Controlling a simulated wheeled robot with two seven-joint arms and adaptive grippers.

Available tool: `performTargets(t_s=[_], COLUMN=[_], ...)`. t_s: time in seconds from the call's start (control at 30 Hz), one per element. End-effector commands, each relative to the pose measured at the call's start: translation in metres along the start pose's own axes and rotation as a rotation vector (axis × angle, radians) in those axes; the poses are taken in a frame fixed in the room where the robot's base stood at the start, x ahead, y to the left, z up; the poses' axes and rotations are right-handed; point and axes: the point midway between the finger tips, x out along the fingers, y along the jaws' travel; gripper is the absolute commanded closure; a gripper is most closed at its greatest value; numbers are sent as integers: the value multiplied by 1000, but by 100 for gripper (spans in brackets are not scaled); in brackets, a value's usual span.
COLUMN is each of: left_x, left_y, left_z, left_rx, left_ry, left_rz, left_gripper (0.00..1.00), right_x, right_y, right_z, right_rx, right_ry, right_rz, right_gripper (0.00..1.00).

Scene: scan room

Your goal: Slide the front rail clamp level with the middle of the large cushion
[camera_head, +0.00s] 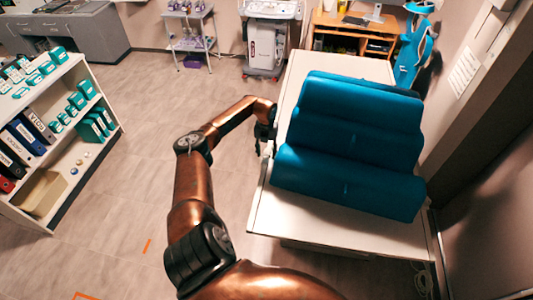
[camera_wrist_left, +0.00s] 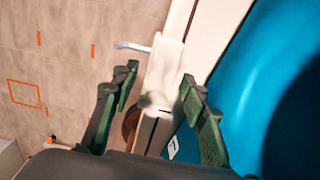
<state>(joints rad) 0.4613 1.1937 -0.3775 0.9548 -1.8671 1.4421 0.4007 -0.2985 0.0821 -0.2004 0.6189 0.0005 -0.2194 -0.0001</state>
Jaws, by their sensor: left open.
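The large blue cushion (camera_head: 350,135) lies on the white table, with more blue cushion parts against it. In the left wrist view a blue cushion surface (camera_wrist_left: 260,85) fills the right side. A white clamp (camera_wrist_left: 165,65) with a small lever sits on the rail (camera_wrist_left: 153,130) along the table's side. My left gripper (camera_head: 265,130) is beside the table's left edge, level with the cushions. In the left wrist view its green fingers (camera_wrist_left: 159,80) are apart, one on each side of the clamp, with gaps visible. The clamp is hard to make out in the head view. My right gripper is out of view.
The white table (camera_head: 335,228) has a bare strip at its front. A shelf (camera_head: 90,160) with binders and boxes stands at left. A trolley (camera_head: 190,30), a white cart (camera_head: 267,45) and a wooden desk (camera_head: 350,30) stand at the back. Floor left of the table is clear.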

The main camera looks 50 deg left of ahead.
Motion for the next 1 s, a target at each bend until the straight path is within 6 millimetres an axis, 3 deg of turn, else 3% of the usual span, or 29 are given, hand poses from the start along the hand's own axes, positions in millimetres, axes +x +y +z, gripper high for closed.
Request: performTargets(t_s=[0.17,0.4,0.6,0.73,1.0], left_x=[-23,-74,-105,-116,-118], left_y=[0,0,0,0,0], left_z=[2,1,1,1,0], left_rx=[0,1,1,1,1], left_ry=[-4,-4,-3,-1,0], left_rz=[1,1,0,-1,-1], left_gripper=[59,59,59,59,59], right_x=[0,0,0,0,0], right_y=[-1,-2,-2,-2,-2], right_z=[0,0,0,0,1], right_rx=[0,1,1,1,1], right_ry=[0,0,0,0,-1], right_rz=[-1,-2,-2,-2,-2], right_gripper=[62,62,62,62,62])
